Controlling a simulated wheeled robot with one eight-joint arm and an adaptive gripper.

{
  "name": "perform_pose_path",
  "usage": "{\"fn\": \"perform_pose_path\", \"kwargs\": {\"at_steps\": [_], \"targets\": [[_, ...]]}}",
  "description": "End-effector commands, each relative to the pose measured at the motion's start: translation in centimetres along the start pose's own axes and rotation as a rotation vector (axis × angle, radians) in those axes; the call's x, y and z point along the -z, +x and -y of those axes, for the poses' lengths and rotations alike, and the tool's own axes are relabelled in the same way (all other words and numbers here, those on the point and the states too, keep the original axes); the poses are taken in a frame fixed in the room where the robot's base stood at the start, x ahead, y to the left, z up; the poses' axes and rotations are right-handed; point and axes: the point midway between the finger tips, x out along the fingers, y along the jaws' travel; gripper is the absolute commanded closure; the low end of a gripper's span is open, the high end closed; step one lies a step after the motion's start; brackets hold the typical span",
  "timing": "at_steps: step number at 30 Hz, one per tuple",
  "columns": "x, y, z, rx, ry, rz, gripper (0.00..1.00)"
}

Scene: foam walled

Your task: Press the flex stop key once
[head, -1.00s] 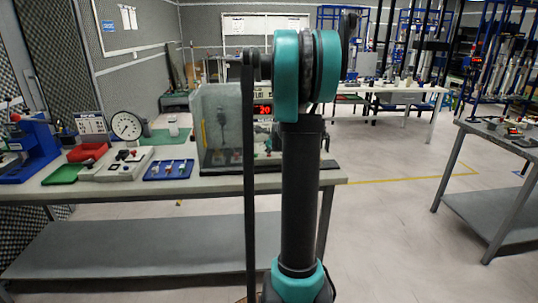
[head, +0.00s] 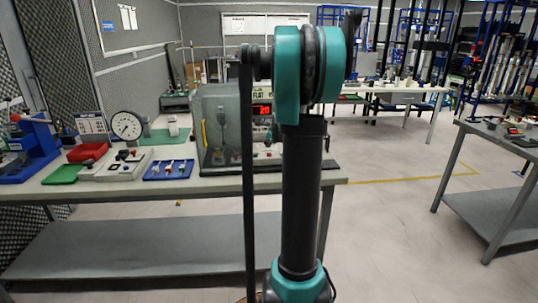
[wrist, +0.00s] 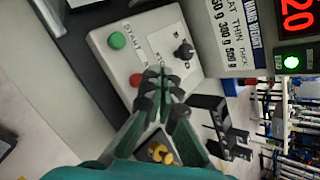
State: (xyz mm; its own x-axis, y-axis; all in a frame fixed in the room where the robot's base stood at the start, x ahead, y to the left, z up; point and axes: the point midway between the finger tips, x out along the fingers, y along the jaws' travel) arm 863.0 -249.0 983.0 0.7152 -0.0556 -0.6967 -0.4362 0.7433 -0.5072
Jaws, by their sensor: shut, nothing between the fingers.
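In the wrist view, a pale control panel (wrist: 150,50) carries a green key (wrist: 117,40), a red key (wrist: 136,79) and a black knob (wrist: 185,52). The lettering beside the keys is too small to read surely; the red key looks like the stop key. My gripper (wrist: 160,76) is shut and empty, its fingertips over the panel just right of the red key. I cannot tell whether they touch the panel. The test machine (head: 217,122) stands on the bench in the head view, partly hidden by my arm. My gripper is hidden there.
A red digital display (wrist: 298,17) and lit green lamp (wrist: 291,62) are beside the panel. On the bench (head: 110,190) are a dial gauge (head: 127,126), red tray (head: 88,152), green tray (head: 63,174) and blue tray (head: 168,170). Floor right of the bench is clear.

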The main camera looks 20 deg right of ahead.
Motion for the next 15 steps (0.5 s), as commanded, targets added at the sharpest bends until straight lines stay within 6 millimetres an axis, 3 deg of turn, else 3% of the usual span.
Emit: {"fn": "perform_pose_path", "kwargs": {"at_steps": [15], "targets": [[-1.9, -2.6, 1.9, 0.000, 0.000, 0.000, 1.00]]}}
